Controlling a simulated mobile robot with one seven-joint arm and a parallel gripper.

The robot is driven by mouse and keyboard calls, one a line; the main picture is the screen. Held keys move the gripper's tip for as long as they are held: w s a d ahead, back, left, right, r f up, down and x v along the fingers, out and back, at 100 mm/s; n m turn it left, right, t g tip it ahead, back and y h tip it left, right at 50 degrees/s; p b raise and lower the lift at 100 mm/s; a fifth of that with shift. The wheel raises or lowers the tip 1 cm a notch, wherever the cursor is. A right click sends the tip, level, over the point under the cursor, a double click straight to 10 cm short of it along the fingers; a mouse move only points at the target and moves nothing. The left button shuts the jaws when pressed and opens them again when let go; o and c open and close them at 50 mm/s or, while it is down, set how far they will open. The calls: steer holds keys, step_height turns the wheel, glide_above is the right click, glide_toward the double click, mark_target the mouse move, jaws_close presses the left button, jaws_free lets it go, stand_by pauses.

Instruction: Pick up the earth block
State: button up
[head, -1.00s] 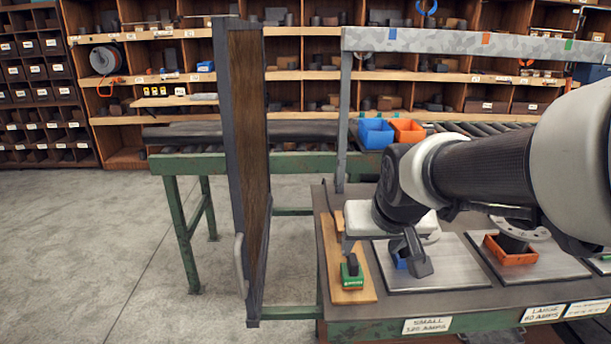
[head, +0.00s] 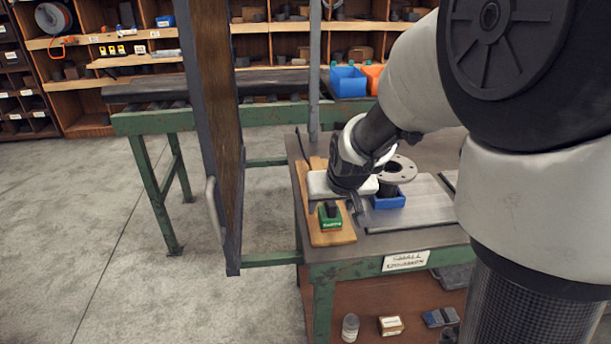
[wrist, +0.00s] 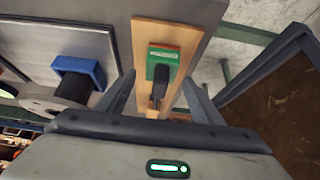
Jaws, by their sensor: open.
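The earth block (head: 330,222) is a small green base with a white label and a dark upright grip, standing on a wooden board at the bench's left end. In the wrist view the earth block (wrist: 163,56) shows between my two fingers, its dark grip toward my palm. My gripper (wrist: 158,78) is open and empty, one finger on each side of the block. In the head view my gripper's white body is just behind the block and one dark finger shows to its right. I cannot tell whether either finger touches the block.
A blue cradle (head: 387,202) with a flanged pipe (head: 391,173) stands on a metal plate right of the board. A tall door-like panel (head: 222,130) with a handle stands left of the bench. Blue and orange bins (head: 348,80) are behind.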

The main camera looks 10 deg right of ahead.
steer(key=shift+x, duration=0.85)
steer(key=c, duration=1.2)
steer(key=shift+o, duration=0.4)
steer(key=shift+r, duration=0.1)
steer(key=shift+r, duration=0.1)
